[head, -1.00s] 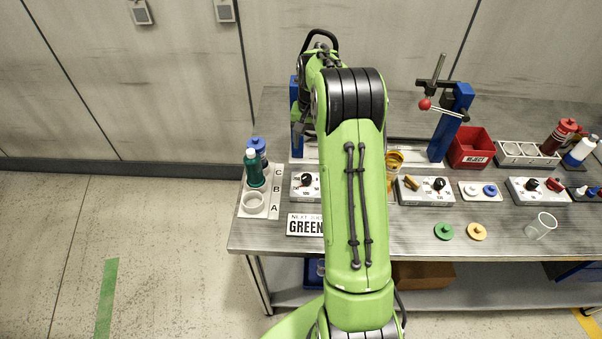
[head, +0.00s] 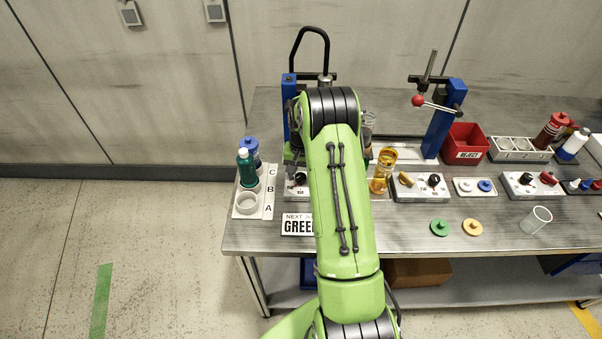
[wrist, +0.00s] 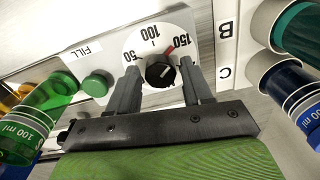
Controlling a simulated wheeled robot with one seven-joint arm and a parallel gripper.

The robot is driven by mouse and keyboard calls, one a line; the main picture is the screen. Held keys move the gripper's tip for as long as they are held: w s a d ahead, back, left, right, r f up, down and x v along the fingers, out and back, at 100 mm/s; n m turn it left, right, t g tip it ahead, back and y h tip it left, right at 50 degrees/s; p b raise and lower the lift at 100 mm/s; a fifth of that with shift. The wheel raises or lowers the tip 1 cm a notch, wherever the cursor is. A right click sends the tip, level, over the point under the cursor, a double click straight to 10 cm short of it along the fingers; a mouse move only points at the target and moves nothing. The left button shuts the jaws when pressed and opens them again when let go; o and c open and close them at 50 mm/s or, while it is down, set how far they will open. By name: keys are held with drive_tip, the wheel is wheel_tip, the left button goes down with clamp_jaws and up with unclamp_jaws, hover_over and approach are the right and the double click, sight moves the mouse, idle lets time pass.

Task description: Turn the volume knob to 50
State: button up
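The volume knob (wrist: 160,73) is a dark round knob on a white dial (wrist: 140,42) marked 50, 100 and 150 in the wrist view. A red pointer by the knob lies between 100 and 150, nearer 150. My gripper (wrist: 159,70) is open, with one finger on each side of the knob. Small gaps seem to show between fingers and knob; contact is not clear. In the head view the knob (head: 300,178) shows partly beside my arm, and my gripper is mostly hidden by the arm.
A green FILL button (wrist: 97,84) sits left of the dial. The lettered rack (head: 267,200) with a teal bottle (head: 246,167) and a blue bottle (head: 250,148) stands close by.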

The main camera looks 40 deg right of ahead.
drive_tip(key=c, duration=0.8)
drive_tip(key=shift+o, duration=0.2)
drive_tip(key=n+b, duration=0.1)
drive_tip(key=n, duration=0.3)
drive_tip(key=shift+n, duration=0.4)
drive_tip(key=n+b, duration=0.1)
drive_tip(key=n, duration=0.3)
drive_tip(key=shift+n, duration=0.3)
drive_tip(key=n+b, duration=0.1)
drive_tip(key=n, duration=0.5)
drive_tip(key=shift+w, duration=0.1)
drive_tip(key=n+b, duration=0.2)
drive_tip(key=n, duration=0.4)
drive_tip(key=shift+n, duration=0.3)
